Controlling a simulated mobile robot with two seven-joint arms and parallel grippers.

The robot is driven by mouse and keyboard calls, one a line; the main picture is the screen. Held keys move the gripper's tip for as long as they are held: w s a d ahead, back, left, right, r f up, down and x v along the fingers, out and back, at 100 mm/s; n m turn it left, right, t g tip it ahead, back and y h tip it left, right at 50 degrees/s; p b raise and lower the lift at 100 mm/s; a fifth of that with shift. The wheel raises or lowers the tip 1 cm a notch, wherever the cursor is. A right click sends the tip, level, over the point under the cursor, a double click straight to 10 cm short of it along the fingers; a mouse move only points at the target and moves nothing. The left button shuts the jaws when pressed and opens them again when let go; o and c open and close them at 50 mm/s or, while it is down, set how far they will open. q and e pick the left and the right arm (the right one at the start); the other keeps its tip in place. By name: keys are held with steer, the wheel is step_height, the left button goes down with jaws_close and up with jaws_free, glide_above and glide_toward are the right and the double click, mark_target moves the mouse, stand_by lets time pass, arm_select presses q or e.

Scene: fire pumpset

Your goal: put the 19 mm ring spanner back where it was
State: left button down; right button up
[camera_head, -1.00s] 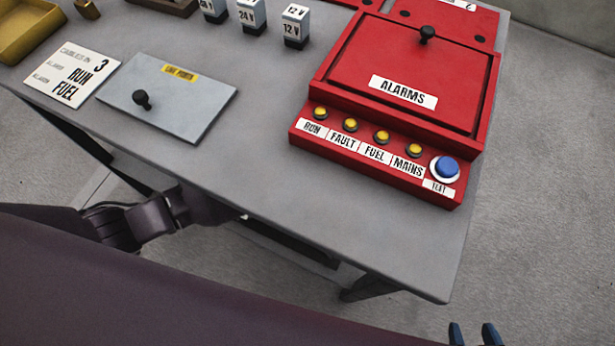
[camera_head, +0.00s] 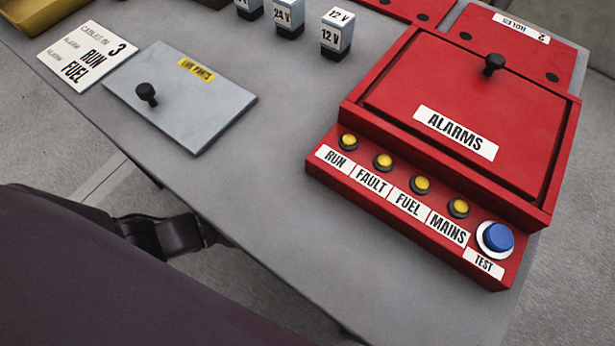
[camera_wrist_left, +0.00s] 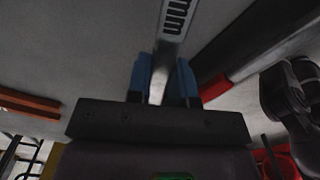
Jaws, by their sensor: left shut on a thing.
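In the left wrist view my left gripper (camera_wrist_left: 163,70) has its two blue fingers closed on a grey metal spanner (camera_wrist_left: 174,42). The spanner runs up out of the top of the picture. Neither gripper shows in the head view. My right gripper is in neither current view. The place where the spanner belongs cannot be made out in these frames.
On the grey table (camera_head: 270,200) stand a red ALARMS box (camera_head: 460,110) with a blue TEST button (camera_head: 497,237), a grey knobbed plate (camera_head: 185,100), a white sign (camera_head: 88,55) and several voltage blocks (camera_head: 337,30). Bare tabletop lies between plate and box.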

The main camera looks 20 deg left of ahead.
arm_select(q)
steer(key=shift+f, duration=0.4)
steer(key=shift+r, duration=0.15)
steer(key=shift+f, duration=0.45)
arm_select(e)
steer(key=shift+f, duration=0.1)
arm_select(q)
steer(key=c, duration=1)
jaws_free()
steer(key=shift+r, duration=0.2)
step_height(320, 180, up, 12)
steer(key=p, duration=0.5)
steer(key=shift+r, duration=0.25)
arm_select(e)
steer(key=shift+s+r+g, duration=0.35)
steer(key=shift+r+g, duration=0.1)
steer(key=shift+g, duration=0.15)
